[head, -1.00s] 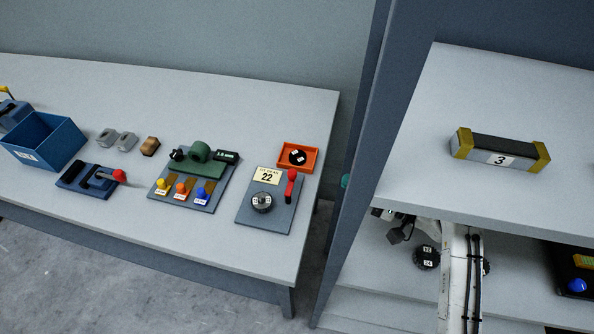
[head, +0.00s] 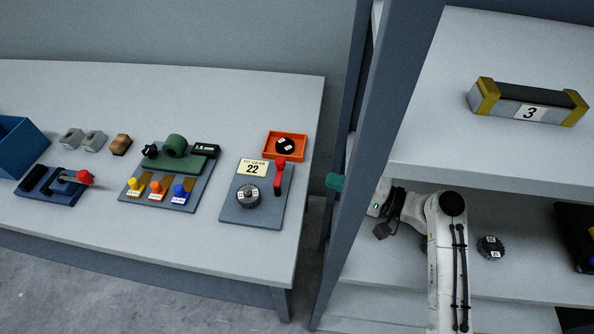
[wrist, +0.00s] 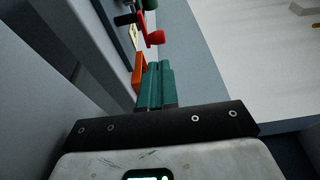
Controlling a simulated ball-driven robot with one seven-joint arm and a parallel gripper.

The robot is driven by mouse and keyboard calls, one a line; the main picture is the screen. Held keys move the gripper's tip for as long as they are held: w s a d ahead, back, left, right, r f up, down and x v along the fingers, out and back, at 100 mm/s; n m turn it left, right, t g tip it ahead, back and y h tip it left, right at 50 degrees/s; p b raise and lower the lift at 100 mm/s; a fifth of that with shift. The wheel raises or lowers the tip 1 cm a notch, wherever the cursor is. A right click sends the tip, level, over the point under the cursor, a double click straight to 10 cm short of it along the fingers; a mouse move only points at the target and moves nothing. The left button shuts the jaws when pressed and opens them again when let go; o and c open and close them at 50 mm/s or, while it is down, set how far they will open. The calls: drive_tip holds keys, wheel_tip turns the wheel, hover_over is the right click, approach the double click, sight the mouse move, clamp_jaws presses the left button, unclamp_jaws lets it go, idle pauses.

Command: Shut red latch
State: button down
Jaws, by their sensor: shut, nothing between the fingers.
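The red latch (head: 278,178) is a red lever with a round knob, on a grey plate (head: 235,210) near the table's right end. It stands beside a dark gear (head: 247,196) and a card reading 22 (head: 252,167). In the wrist view the red latch (wrist: 153,37) shows beyond the fingertips, with a gap between. My gripper (head: 335,182) has teal fingers and pokes out past the shelf post, right of the plate and apart from it. In the wrist view my gripper (wrist: 155,80) is shut and empty.
An orange tray (head: 300,153) with a black round part sits behind the latch. The shelf post (head: 375,130) stands close to my gripper and arm. A green device board (head: 160,195) and a blue clamp with a red knob (head: 60,183) lie farther left on the table (head: 180,250).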

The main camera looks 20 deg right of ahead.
sight(279, 171)
drive_tip(key=p+x, duration=0.2)
drive_tip(key=x, duration=0.6)
drive_tip(key=shift+w+a+r, duration=0.15)
drive_tip(key=shift+w+a, duration=0.55)
drive_tip(key=shift+w, duration=0.05)
